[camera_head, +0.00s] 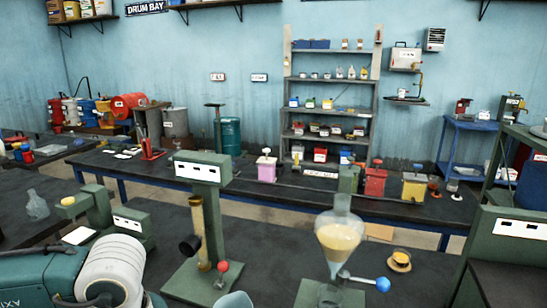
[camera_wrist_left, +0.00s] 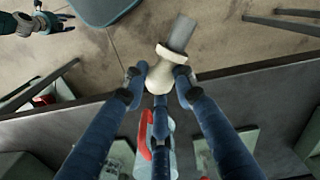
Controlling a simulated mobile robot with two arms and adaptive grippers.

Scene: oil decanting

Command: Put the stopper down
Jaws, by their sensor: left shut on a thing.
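The stopper (camera_wrist_left: 176,45) has a cream flared body and a grey cylindrical end. In the left wrist view it sits between the fingertips of my left gripper (camera_wrist_left: 160,86), which is shut on it. There it shows against the floor, just past the dark table edge. In the head view my left arm is at the lower left, and its fingers and the stopper cannot be made out. A glass funnel (camera_head: 340,238) with yellowish liquid stands upright in front, with no stopper visible in its neck. Part of what looks like my right gripper (camera_wrist_left: 38,22) shows at the wrist view's top left.
A blue knob (camera_head: 382,284) is beside the funnel's lower end. A small yellow-brown round item (camera_head: 399,260) lies right of the funnel. A green stand (camera_head: 202,170) with a yellow-filled tube (camera_head: 199,235) is left of it. Some dark tabletop (camera_head: 280,255) between them is bare.

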